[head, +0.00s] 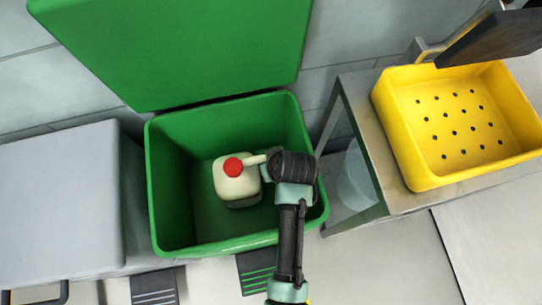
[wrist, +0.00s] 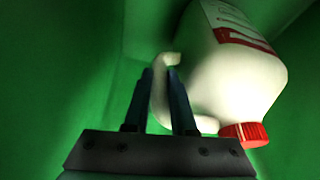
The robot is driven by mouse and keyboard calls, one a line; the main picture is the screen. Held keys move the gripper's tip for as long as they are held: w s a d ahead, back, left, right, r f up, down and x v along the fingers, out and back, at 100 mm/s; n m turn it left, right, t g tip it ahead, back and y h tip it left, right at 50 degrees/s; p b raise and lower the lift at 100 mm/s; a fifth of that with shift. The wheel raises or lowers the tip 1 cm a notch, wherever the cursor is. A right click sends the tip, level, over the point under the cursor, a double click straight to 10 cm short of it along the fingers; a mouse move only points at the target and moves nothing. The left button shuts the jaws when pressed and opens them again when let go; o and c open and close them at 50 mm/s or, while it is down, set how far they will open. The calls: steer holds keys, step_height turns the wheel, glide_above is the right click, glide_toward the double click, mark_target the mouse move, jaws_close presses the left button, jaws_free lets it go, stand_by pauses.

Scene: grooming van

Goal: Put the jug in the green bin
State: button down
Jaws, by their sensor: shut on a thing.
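The jug (head: 237,184) is cream-white with a red cap. In the head view it shows inside the open green bin (head: 164,190), within the walls and near the middle. My gripper (head: 264,168) reaches into the bin from the right of the jug. In the wrist view the gripper (wrist: 160,85) has its fingers on either side of the handle of the jug (wrist: 240,80), shut on it. The bin's green walls fill the background there. Whether the jug touches the bin floor I cannot tell.
The bin's green lid (head: 180,45) stands open at the back. A grey box (head: 60,200) is to the left. To the right, a metal table (head: 365,130) bears a yellow basket (head: 455,120) with holes. A dark panel (head: 495,38) hangs over the basket's back.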

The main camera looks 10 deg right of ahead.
steer(key=shift+f, duration=0.55)
steer(key=c, duration=0.7)
jaws_free()
steer(key=shift+c, duration=0.2)
steer(key=shift+r, duration=0.55)
steer(key=p+v, duration=0.5)
steer(key=v, duration=0.7)
steer(key=shift+r, duration=0.1)
